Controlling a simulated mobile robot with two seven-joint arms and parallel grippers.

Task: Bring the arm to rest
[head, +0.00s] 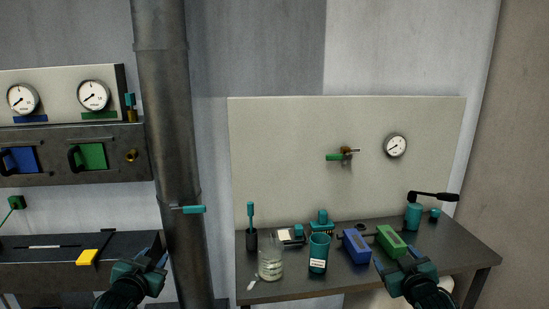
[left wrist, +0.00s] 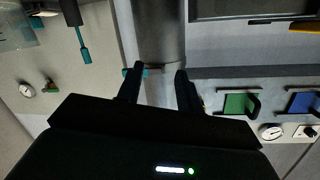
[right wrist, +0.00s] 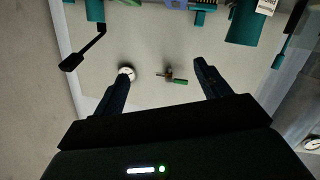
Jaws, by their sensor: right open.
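My left gripper (head: 152,259) is in the lower left of the head view, in front of the dark bench and the pipe. In the left wrist view its two fingers (left wrist: 159,88) stand apart with nothing between them. My right gripper (head: 397,257) is at the lower right, in front of the table's front edge. In the right wrist view its fingers (right wrist: 160,82) are wide apart and empty. Both grippers appear clear of the objects; exact distances cannot be told.
The table (head: 453,257) carries a glass jar (head: 270,266), a teal cup (head: 319,251), a blue block (head: 356,246), a green block (head: 391,241) and a teal grinder-like item (head: 414,216). A vertical pipe (head: 168,110) stands left of it. A yellow item (head: 87,257) lies on the left bench.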

